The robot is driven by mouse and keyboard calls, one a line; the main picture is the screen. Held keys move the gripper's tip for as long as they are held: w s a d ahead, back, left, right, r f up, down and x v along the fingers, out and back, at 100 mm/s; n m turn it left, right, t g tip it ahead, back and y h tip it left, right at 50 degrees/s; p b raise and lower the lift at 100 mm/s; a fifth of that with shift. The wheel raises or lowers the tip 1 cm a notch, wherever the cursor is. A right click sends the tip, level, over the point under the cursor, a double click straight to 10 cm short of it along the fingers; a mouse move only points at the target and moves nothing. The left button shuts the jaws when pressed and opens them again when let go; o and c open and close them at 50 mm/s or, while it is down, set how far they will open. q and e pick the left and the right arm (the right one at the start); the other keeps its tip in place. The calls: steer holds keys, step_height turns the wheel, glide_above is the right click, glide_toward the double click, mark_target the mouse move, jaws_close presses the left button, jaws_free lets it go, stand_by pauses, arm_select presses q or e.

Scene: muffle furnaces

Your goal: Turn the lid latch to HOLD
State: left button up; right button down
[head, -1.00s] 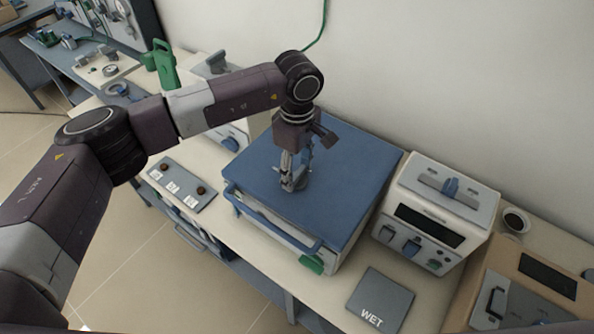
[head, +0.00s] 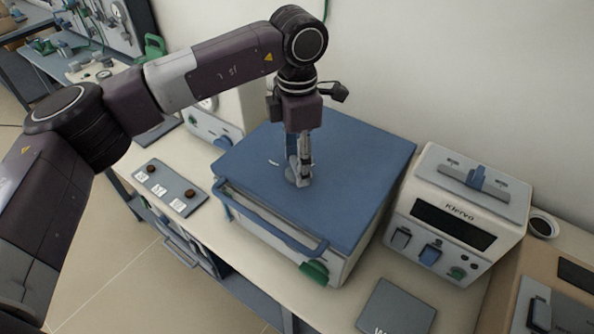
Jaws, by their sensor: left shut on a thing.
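A box-shaped appliance with a wide blue lid (head: 350,175) stands on the bench in the middle of the head view. A blue handle bar (head: 270,222) runs along its front edge, and a green part (head: 314,272) is at its front corner. My left gripper (head: 300,180) points straight down onto the lid and is shut on the lid latch, a small part with a round base on the lid top. The fingers hide most of the latch, so I cannot read its position. A short white mark (head: 273,162) shows on the lid left of the fingers. My right gripper is not in view.
A white device with a dark display (head: 453,226) stands close on the right. A grey plate (head: 397,309) lies at the bench front. A grey panel with brown knobs (head: 166,187) lies left of the appliance. A small cup (head: 543,226) stands at the right.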

arm_select(q)
steer(key=n+b, duration=0.2)
steer(key=n, duration=0.1)
steer(key=shift+f+n+b, duration=0.15)
steer(key=shift+n+b, duration=0.25)
steer(key=shift+r+n+b, duration=0.2)
steer(key=shift+n+b, duration=0.9)
steer(key=shift+n, duration=0.6)
steer(key=shift+w, duration=0.1)
steer(key=o, duration=1.2)
steer(key=shift+c, duration=0.2)
steer(key=shift+r, duration=0.25)
step_height(320, 180, up, 12)
steer(key=shift+f, duration=0.25)
